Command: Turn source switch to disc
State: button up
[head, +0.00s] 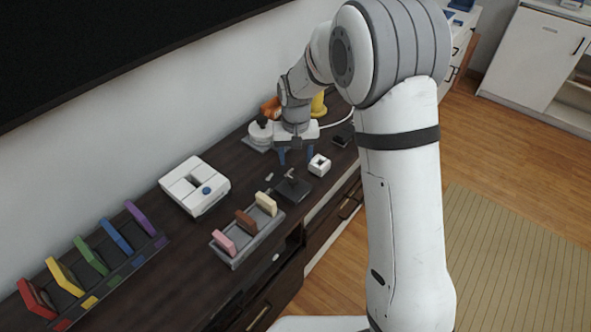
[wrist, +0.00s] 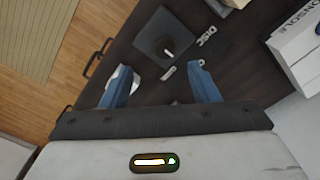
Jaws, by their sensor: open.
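The source switch is a dark square plate with a small lever (head: 292,187) on the dark cabinet top. In the wrist view the switch plate (wrist: 150,37) lies beyond my fingertips, its lever near the middle with a bright tip. A "DISC" label (wrist: 207,37) lies to its right there. A second small label (wrist: 168,72) lies nearer my fingers, too small to read. My gripper (head: 296,160) has blue fingers, open and empty, pointing down behind the switch in the head view. In the wrist view my gripper (wrist: 158,72) stands apart from the lever.
A white console (head: 194,186) with a blue button, a grey tray (head: 238,246) with three blocks, and a colored rack (head: 95,270) stand left. A grey-white device (head: 261,133) is behind my gripper.

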aim_at(293, 179)
jog(key=shift+w+a+f, duration=0.15)
jog(key=shift+a+f, duration=0.1)
jog(key=shift+f, duration=0.2)
jog(key=shift+w+a+f, duration=0.1)
jog(key=shift+a+f, duration=0.1)
jog(key=shift+f, duration=0.2)
notch_tip(293, 179, down, 7)
jog(key=shift+f+p, duration=0.15)
jog(key=shift+p, duration=0.15)
